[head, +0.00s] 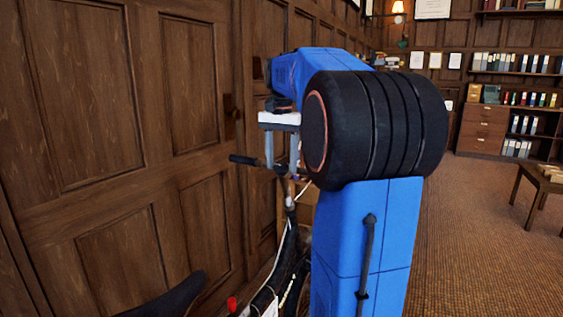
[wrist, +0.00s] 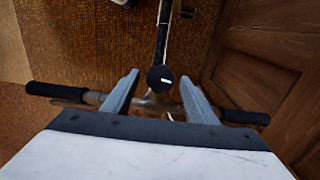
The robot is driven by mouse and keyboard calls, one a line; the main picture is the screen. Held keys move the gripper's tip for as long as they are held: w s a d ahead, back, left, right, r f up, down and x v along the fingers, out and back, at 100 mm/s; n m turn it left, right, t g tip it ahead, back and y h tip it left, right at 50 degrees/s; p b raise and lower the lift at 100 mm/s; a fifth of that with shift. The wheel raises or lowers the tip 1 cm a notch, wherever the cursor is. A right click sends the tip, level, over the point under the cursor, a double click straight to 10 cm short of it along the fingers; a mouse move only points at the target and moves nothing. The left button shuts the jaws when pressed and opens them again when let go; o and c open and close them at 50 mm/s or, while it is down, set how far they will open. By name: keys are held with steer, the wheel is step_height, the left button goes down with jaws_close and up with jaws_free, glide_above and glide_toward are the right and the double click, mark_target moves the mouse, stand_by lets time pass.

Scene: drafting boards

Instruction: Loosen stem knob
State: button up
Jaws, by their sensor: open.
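The stem knob (wrist: 160,78) is a round black cap with a white mark, seen from above on the bicycle's stem. My gripper (wrist: 158,76) is open, and its two grey fingers show on either side of the knob in the wrist view, with gaps. I cannot tell how far above it they are. In the head view my gripper (head: 281,166) points down over the middle of the handlebar (head: 241,159), and the knob is not clear there. The handlebar's black grips show left and right in the wrist view.
The bicycle (head: 290,245) stands close along a wood-panelled wall (head: 95,100), with its dark saddle (head: 172,298) at the lower left. My blue arm hides part of it. Open carpet (head: 470,240) lies to the right, with a wooden table (head: 540,183) and shelves beyond.

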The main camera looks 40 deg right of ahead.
steer(key=c, duration=1.1)
steer(key=shift+o, duration=0.2)
steer(key=n, duration=0.1)
steer(key=n+g, duration=0.1)
steer(key=n, duration=0.1)
steer(key=shift+w+a+n+h, duration=0.1)
steer(key=shift+w+n+h, duration=0.1)
steer(key=shift+n+h, duration=0.1)
steer(key=shift+w+a+n+g+h, duration=0.1)
steer(key=shift+n+g+h, duration=0.4)
steer(key=shift+n, duration=1.2)
steer(key=o, duration=1.1)
steer(key=shift+c, duration=0.2)
